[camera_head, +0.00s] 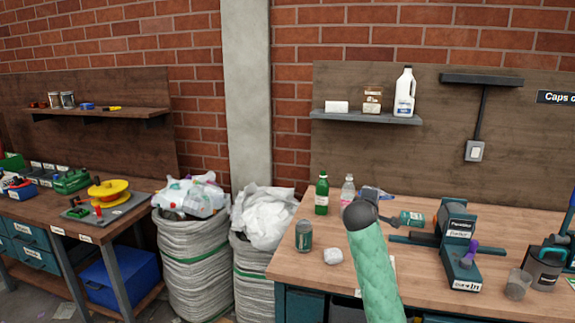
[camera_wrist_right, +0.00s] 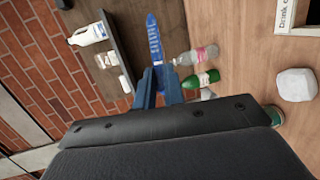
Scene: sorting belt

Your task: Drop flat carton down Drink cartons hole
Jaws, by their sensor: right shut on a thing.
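My right gripper (camera_wrist_right: 155,82) is shut on a thin blue piece with pale markings (camera_wrist_right: 153,38), which I take to be the flat carton. It stands up edge-on beyond the blue fingers in the right wrist view. In the head view the right gripper is mostly hidden behind my green-sleeved arm, and a bit of blue (camera_head: 376,192) shows past it above the workbench. A white label reading "Drink c..." (camera_wrist_right: 286,14) is at the top right corner of the right wrist view, by a dark opening (camera_wrist_right: 312,18) that is cut off. My left gripper is not in view.
On the workbench (camera_head: 300,268) stand a green bottle (camera_head: 322,194), a clear bottle (camera_head: 347,189), a can (camera_head: 304,236) and a white lump (camera_head: 333,256). A dark green device (camera_head: 458,235) and a clear cup (camera_head: 518,284) are at right. Full sacks (camera_head: 190,255) stand left.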

